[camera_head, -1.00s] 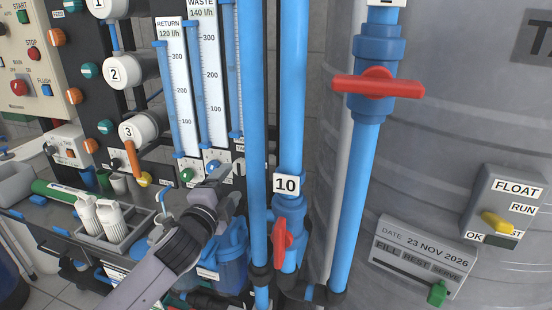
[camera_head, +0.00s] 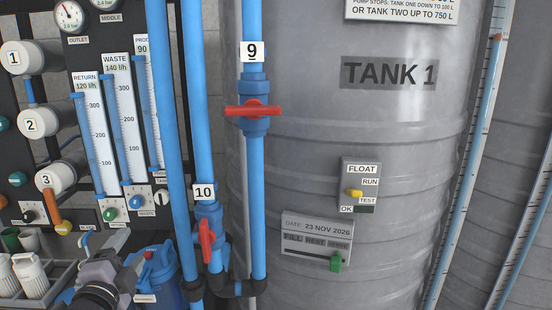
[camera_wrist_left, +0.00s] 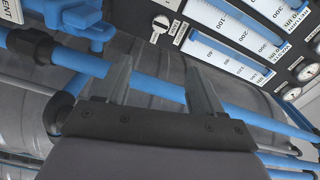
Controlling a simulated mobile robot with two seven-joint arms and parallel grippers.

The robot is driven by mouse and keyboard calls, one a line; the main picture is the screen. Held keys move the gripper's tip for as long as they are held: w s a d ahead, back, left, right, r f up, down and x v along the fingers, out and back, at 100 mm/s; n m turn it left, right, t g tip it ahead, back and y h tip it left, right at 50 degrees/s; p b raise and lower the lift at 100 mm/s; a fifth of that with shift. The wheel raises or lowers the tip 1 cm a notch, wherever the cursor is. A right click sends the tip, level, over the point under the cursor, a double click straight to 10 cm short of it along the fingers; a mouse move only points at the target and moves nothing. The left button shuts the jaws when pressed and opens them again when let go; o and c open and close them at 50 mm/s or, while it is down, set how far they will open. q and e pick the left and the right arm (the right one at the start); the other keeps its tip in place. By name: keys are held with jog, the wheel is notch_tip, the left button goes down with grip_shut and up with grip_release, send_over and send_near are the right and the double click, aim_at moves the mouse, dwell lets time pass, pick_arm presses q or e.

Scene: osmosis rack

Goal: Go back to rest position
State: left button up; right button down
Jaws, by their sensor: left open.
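My left gripper (camera_head: 122,266) is at the lower left of the head view, in front of the blue filter housing and low beside the rack panel. In the left wrist view the two fingers of my left gripper (camera_wrist_left: 160,72) stand apart with nothing between them. Blue pipes (camera_wrist_left: 150,90) pass behind the fingers there; I cannot tell how far behind. My right gripper does not show in either view.
Blue vertical pipes with red valves 9 (camera_head: 253,110) and 10 (camera_head: 206,242) stand right of my left gripper. A grey tank (camera_head: 400,120) fills the right. White flow gauges (camera_head: 121,120) are on the rack above. A tray with white cups (camera_head: 8,302) is at left.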

pick_arm(q)
jog(key=s+d+f+n+g+h, duration=0.1)
jog(key=s+d+f+n+g, duration=0.1)
jog(key=s+f, duration=0.35)
jog(key=s+d+f+n+g+h, duration=0.1)
jog(key=s+d+f+n, duration=0.1)
jog(key=f, duration=0.7)
jog(key=s+d+f+n+g, duration=0.2)
jog(key=s+f+n, duration=0.2)
jog(key=s+f, duration=0.3)
jog(key=s+d+f+n+g+h, duration=0.1)
jog(key=s+d+f+n+g, duration=0.1)
jog(key=s+f, duration=0.5)
jog(key=s+d+n, duration=0.1)
jog(key=s+n, duration=0.1)
jog(key=s, duration=0.3)
jog(key=shift+n, duration=0.3)
jog(key=shift+d+f, duration=0.1)
